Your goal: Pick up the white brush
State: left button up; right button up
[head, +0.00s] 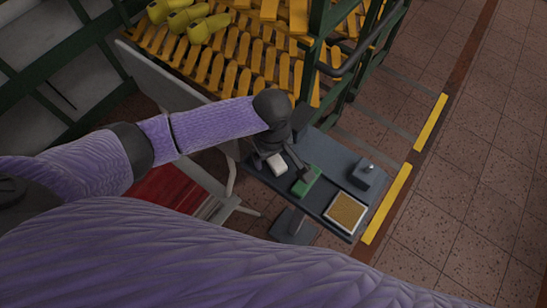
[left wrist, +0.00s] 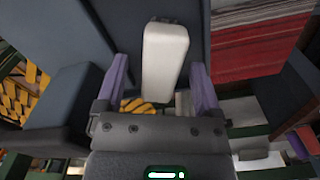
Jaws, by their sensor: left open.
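The white brush (head: 277,163) lies on a small dark grey table (head: 318,207), near its left end. In the left wrist view the white brush (left wrist: 164,58) is a long pale block lying between my finger lines. My left gripper (head: 281,158) is over that end of the table, open, with its fingers on either side of the white brush. In the left wrist view the two purple fingers of the gripper (left wrist: 160,68) stand apart, with gaps to the brush. Whether they reach down to its height I cannot tell. My right gripper is not in view.
A green block (head: 307,181) lies right beside the gripper. A grey block with a knob (head: 368,173) and a tan-filled tray (head: 346,212) stand farther right on the table. A green rack (head: 240,55) with yellow shoe lasts stands behind. A chair-like frame with red (head: 172,188) is left.

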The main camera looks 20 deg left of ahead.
pick_arm(q)
grip_shut()
notch_tip(320, 180, up, 10)
jog(key=p, duration=0.5)
jog(key=a+r+m+b, duration=0.1)
jog(key=a+r+m, duration=0.1)
jog(key=r+m, duration=0.4)
jog(key=a+r+m+b, duration=0.1)
jog(key=a+r+m, duration=0.25)
jog(key=r, duration=0.35)
jog(key=shift+n, duration=0.25)
jog(key=d+f+b, duration=0.1)
jog(key=d+f, duration=0.1)
jog(key=f, duration=0.5)
jog(key=d+f+b, duration=0.1)
jog(key=d+f, duration=0.1)
jog(key=f, duration=0.6)
jog(key=d+f+b, duration=0.1)
jog(key=f+b, duration=0.1)
jog(key=f, duration=0.6)
jog(key=shift+d, duration=0.4)
